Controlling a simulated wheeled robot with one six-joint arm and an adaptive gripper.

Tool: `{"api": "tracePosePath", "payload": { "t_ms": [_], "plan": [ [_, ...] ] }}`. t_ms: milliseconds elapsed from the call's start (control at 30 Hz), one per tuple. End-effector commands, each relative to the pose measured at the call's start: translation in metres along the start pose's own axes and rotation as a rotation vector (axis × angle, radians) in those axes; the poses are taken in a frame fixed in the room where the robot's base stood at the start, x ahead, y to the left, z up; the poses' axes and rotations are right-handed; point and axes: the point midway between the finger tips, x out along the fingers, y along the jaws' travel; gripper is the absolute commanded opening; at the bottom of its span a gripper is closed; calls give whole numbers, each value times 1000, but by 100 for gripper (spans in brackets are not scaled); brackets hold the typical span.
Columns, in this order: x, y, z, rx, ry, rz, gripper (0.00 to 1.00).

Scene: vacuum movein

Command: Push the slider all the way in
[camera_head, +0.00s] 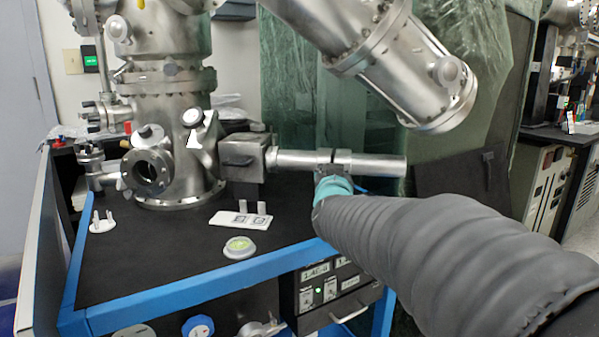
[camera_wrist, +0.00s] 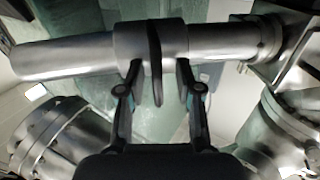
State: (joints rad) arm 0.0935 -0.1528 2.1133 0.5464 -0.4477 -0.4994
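The slider is a steel collar (camera_head: 341,157) on a horizontal steel tube (camera_head: 385,166). In the head view it sits about midway along the tube, with bare tube on both sides. In the wrist view the collar (camera_wrist: 129,42) has a thin dark fin (camera_wrist: 157,60) hanging from its middle. My gripper (camera_wrist: 158,68) is open just below the collar, one finger on each side of the fin with a gap to it. In the head view my gripper (camera_head: 332,178) is mostly hidden by my dark sleeved arm. I cannot tell whether the fingers touch the collar.
The tube runs left into a square block (camera_head: 243,160) beside the steel chamber (camera_head: 190,160). A large steel cylinder (camera_head: 400,70) slants above. The black tabletop (camera_head: 150,240) bears a small white plate (camera_head: 240,219) and a round disc (camera_head: 239,247). The tube's right end is free.

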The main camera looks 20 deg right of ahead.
Motion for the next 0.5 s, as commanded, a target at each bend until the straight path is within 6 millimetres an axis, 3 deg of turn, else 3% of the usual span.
{"api": "tracePosePath", "payload": {
  "t_ms": [267, 500],
  "plan": [
    [-3, 0, 0, 0, 0, 0, 34],
    [-32, 0, -1, 0, 3, -1, 34]
  ]
}}
